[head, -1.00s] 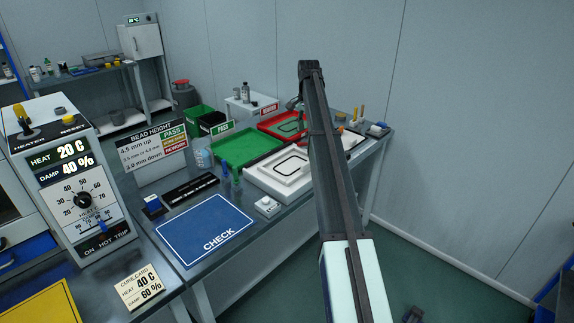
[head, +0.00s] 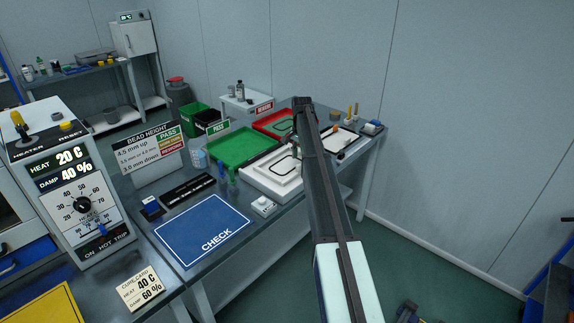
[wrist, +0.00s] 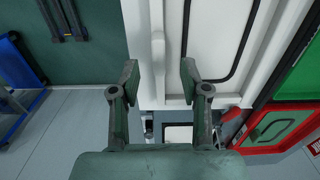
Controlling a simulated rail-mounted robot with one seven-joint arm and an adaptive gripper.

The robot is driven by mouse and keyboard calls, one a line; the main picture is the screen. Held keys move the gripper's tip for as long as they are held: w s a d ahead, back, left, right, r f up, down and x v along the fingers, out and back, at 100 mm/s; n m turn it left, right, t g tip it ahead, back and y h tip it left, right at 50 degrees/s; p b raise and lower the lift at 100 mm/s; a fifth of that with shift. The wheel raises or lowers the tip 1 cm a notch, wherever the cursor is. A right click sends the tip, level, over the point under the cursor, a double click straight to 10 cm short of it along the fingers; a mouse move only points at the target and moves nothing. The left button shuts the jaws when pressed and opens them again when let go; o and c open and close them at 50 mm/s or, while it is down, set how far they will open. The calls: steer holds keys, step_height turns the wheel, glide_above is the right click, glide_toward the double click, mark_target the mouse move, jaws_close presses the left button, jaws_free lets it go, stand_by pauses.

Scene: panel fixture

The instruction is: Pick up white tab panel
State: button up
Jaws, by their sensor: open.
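The white tab panel (head: 282,166) has a black rounded bead outline and lies on a white block fixture (head: 262,185) on the bench. In the wrist view the panel (wrist: 212,35) fills the upper middle, cut off by the top edge. A narrow white tab (wrist: 157,60) runs along its left side. My gripper (wrist: 160,80) is open, with one fingertip on each side of this tab in the picture. I cannot tell whether either finger touches it. In the head view my arm hides most of the gripper and the panel's right end.
A green tray (head: 240,147) and a red tray (head: 268,122) stand behind the fixture. A blue CHECK mat (head: 203,228) lies to the left, with a small white device (head: 263,206) between. Another white outlined panel (head: 343,139) lies right of my arm. Floor is open at right.

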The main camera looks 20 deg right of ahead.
mark_target(300, 163)
steer(key=shift+d+f+p, duration=0.1)
steer(key=shift+f+p, duration=0.85)
steer(key=shift+f, duration=1.4)
jaws_close()
steer(key=shift+r, duration=0.2)
